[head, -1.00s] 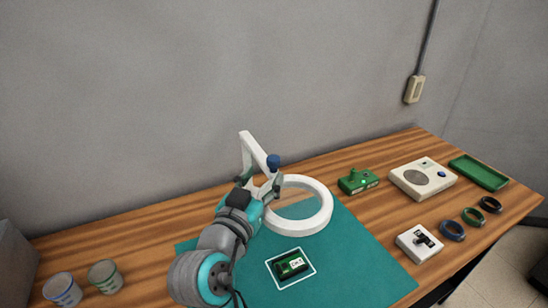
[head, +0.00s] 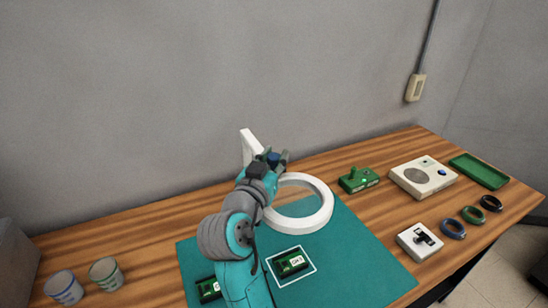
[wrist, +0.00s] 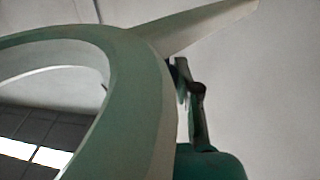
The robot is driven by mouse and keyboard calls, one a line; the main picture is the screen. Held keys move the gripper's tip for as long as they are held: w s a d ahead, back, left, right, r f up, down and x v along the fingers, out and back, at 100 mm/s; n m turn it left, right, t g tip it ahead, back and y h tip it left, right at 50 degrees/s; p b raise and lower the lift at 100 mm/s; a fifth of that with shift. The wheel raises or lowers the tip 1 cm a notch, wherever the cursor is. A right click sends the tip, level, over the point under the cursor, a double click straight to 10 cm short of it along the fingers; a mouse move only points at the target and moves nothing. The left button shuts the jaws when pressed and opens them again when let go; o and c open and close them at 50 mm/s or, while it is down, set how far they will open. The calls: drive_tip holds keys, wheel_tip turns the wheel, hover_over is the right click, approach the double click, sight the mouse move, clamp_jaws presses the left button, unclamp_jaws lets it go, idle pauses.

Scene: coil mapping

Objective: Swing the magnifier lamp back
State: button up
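The magnifier lamp shows in the head view as a white ring (head: 325,214) over the teal mat, with a white arm (head: 249,146) rising behind it. A dark blue knob (head: 273,158) stands by the ring's back left edge. My gripper (head: 273,157) is at the knob, its dark fingers on either side of it. I cannot tell whether they press on it. In the wrist view the ring (wrist: 135,120) fills the left, the lamp arm (wrist: 205,25) slants to the upper right, and one dark finger shows. The knob is not clear there.
A green module (head: 290,263) lies in a white outlined square on the mat (head: 365,270); another (head: 208,289) lies left of my arm. Two cups (head: 106,273) stand at left. A green block (head: 358,180), cream box (head: 423,177), green tray (head: 479,171), white device (head: 420,242) and several rings (head: 473,215) are at right.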

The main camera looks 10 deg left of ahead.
clamp_jaws()
drive_tip(key=shift+d, duration=0.1)
